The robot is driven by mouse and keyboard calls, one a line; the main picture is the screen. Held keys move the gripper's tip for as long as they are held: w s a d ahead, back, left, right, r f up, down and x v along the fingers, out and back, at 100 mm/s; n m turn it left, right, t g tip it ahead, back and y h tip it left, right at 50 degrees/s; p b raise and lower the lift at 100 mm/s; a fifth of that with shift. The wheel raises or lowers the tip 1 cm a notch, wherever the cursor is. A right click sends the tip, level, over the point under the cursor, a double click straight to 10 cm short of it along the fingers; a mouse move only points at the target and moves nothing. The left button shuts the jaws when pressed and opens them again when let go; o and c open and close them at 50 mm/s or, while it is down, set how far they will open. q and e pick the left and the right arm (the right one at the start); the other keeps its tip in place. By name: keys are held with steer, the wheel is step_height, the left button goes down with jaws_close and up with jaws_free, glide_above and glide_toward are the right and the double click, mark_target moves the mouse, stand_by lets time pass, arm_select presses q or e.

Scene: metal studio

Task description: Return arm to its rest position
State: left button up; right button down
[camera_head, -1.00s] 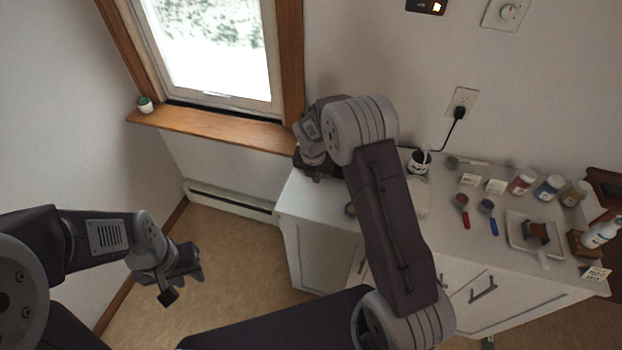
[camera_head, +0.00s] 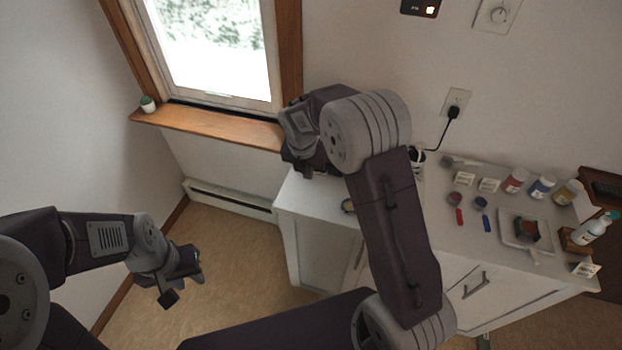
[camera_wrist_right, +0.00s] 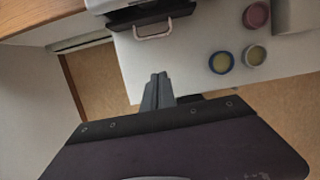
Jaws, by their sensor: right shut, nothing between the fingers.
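My right arm reaches up over the left end of the white cabinet in the head view. Its gripper (camera_head: 305,165) is partly hidden by its own wrist there. In the right wrist view the two fingers of this gripper (camera_wrist_right: 158,92) lie together, shut and empty, at the cabinet top's edge. My left gripper (camera_head: 182,288) hangs over the open floor at the lower left, with its dark fingers apart and nothing between them.
The white cabinet (camera_head: 318,210) carries jars (camera_head: 543,187), red and blue-handled tools, a tray (camera_head: 508,232) and a bottle (camera_head: 592,228). The wrist view shows jars (camera_wrist_right: 221,62) and a handled device (camera_wrist_right: 153,28) near the fingers. A windowsill (camera_head: 215,127) is behind. The floor is clear left.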

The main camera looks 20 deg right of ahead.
steer(key=shift+s+d+r, duration=0.85)
steer(key=shift+d+r, duration=0.1)
steer(key=shift+r, duration=1.65)
steer(key=s+f+m+y, duration=0.1)
steer(key=s+f+m, duration=0.1)
steer(key=s+m, duration=0.8)
steer(key=s+f+m+g, duration=0.1)
steer(key=s+f+m, duration=0.2)
steer(key=s+m, duration=0.7)
steer(key=m, duration=0.9)
steer(key=shift+s+m+y, duration=0.25)
steer(key=shift+m+y, duration=0.15)
